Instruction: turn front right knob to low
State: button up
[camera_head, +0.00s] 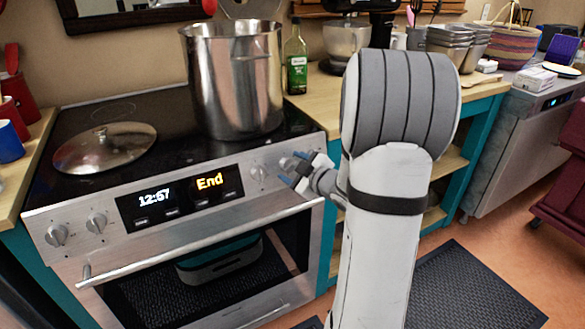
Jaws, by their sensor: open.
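The stove's front panel (75,254) carries round steel knobs. Two knobs sit at the left end, the outer one (57,235) and the inner one (96,222). At the right end one knob (258,172) shows clear, just left of my gripper. Another knob (287,163) at the far right is partly covered by my gripper's fingers. My gripper (291,172) is open, with its blue-grey fingertips close to the panel at this far-right knob. I cannot tell whether they touch it. The knob settings are too small to read.
A large steel pot (235,85) stands on the right of the black cooktop, and a glass lid (103,148) lies on the left. The oven handle (180,240) runs below the panel. A green bottle (296,60) stands on the wooden counter behind.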

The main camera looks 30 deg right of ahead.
jog(key=shift+s, duration=0.1)
jog(key=v, duration=0.7)
jog(key=shift+s+p, duration=0.3)
jog(key=shift+p, duration=0.15)
jog(key=shift+r, duration=0.1)
jog(key=s+a+r+m+g+h+p, duration=0.25)
jog(key=r+m+g+h+p, duration=0.3)
jog(key=r+p, duration=0.3)
jog(key=s+a+r+m+g+y+p, duration=0.1)
jog(key=s+a+r+m+g+p, duration=0.1)
jog(key=s+a, duration=0.6)
jog(key=s+a+r+m+g+y+p, duration=0.1)
jog(key=s+a+r+m+g+p, duration=0.1)
jog(key=s+a+g, duration=0.3)
jog(key=s+a+r+p, duration=0.1)
jog(key=s+a, duration=0.1)
jog(key=s, duration=0.1)
jog(key=shift+a+r, duration=0.35)
jog(key=shift+r, duration=0.05)
